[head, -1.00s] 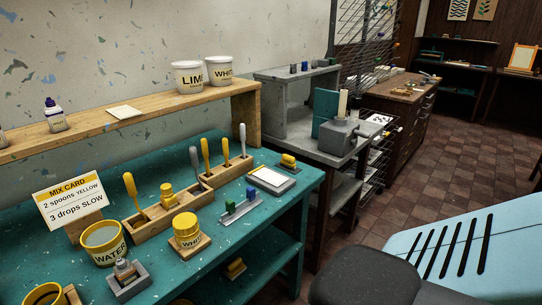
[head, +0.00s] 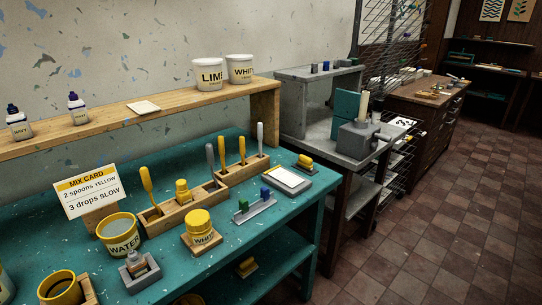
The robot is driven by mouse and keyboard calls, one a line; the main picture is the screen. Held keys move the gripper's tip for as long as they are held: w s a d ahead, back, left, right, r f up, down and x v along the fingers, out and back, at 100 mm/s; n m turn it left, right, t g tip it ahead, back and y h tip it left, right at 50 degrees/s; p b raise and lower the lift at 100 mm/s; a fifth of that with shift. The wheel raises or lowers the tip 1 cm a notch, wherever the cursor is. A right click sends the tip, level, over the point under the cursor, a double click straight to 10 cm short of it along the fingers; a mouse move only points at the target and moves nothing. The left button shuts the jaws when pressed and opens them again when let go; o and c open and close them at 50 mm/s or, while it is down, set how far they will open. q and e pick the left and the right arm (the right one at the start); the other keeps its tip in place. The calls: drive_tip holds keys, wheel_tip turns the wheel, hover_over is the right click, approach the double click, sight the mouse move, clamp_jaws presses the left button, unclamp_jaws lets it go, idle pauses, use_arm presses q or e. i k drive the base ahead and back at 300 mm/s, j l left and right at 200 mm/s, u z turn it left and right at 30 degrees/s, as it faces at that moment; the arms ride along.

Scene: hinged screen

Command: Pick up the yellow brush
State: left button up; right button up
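Several yellow items could be the brush, and I cannot tell for certain which is. A wooden rack (head: 172,217) on the teal bench holds a leaning yellow-handled tool (head: 148,186), two upright yellow-handled tools and two grey-handled ones; their lower ends are hidden in the rack. A short, thick yellow piece (head: 182,190) also stands in the rack. A small yellow block-like piece (head: 305,160) lies on a dark holder at the bench's right end. A similar yellow piece (head: 246,266) is on the lower shelf. Neither of my grippers is in view.
A wooden shelf (head: 110,132) runs behind. Tiled floor (head: 440,235) is clear at right.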

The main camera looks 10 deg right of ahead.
sight(242, 139)
drive_tip(key=i+l, duration=0.15)
drive_tip(key=l, duration=0.35)
drive_tip(key=i+l, duration=0.1)
drive_tip(key=l, duration=0.35)
drive_tip(key=i+l+u, duration=0.1)
drive_tip(key=l, duration=0.4)
drive_tip(key=i+l, duration=0.15)
drive_tip(key=l, duration=0.3)
drive_tip(key=i+l, duration=0.15)
drive_tip(key=l, duration=0.35)
drive_tip(key=i+l+u, duration=0.1)
drive_tip(key=l, duration=0.4)
